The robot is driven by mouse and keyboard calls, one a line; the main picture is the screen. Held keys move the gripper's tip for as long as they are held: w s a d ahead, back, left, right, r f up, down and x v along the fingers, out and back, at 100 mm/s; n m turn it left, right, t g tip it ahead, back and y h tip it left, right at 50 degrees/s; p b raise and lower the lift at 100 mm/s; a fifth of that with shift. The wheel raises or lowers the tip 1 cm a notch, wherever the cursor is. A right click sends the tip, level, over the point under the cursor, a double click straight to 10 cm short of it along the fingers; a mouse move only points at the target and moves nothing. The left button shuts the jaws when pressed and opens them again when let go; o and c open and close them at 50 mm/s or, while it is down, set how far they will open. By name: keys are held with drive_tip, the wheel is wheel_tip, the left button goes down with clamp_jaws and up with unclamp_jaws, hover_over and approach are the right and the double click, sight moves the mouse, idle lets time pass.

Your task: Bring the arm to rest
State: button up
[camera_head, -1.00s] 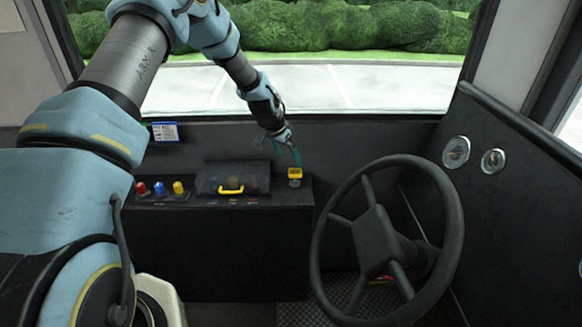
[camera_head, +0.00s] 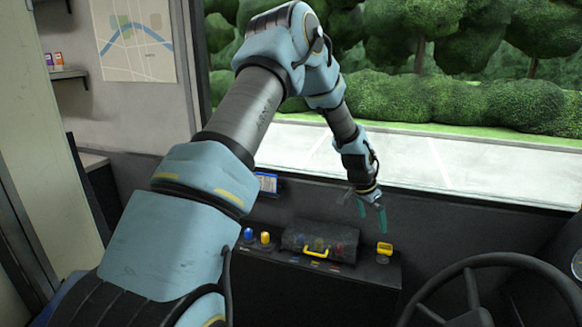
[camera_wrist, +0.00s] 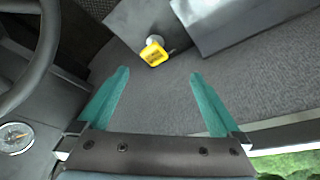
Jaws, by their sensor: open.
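My gripper (camera_head: 371,214) shows in the head view at the end of my arm, above the dashboard console. Its two teal fingers are apart, with nothing between them. In the wrist view my gripper (camera_wrist: 158,98) is also open and empty. Beyond the fingertips is a yellow piece (camera_wrist: 153,54) on a small round mount on the console. The same yellow piece (camera_head: 384,248) stands at the console's right end in the head view, below and right of my fingers. They look apart.
The console (camera_head: 370,272) carries a dark clear cover with a yellow handle (camera_head: 316,253), over coloured buttons. Blue and yellow knobs (camera_head: 265,238) stand to its left. The steering wheel (camera_head: 480,268) is at the lower right. The windshield lies behind my gripper; a map (camera_head: 134,40) hangs at upper left.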

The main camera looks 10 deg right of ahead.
drive_tip(key=s+a+r+n+y, duration=0.1)
drive_tip(key=a+r+n, duration=0.15)
drive_tip(key=a, duration=0.45)
drive_tip(key=s+a+r+n, duration=0.1)
drive_tip(key=a+r, duration=0.2)
drive_tip(key=a, duration=0.4)
drive_tip(key=s+a+r+n+y, duration=0.1)
drive_tip(key=s+a+r+n, duration=0.15)
drive_tip(key=a, duration=0.45)
drive_tip(key=s+a+r+n, duration=0.2)
drive_tip(key=s+a+n, duration=0.1)
drive_tip(key=s+a, duration=0.4)
drive_tip(key=s+a+r+n+y, duration=0.1)
drive_tip(key=s+a+r+n, duration=0.2)
drive_tip(key=s+a, duration=0.4)
drive_tip(key=a, duration=0.3)
drive_tip(key=shift+y, duration=0.3)
drive_tip(key=shift+c, duration=0.2)
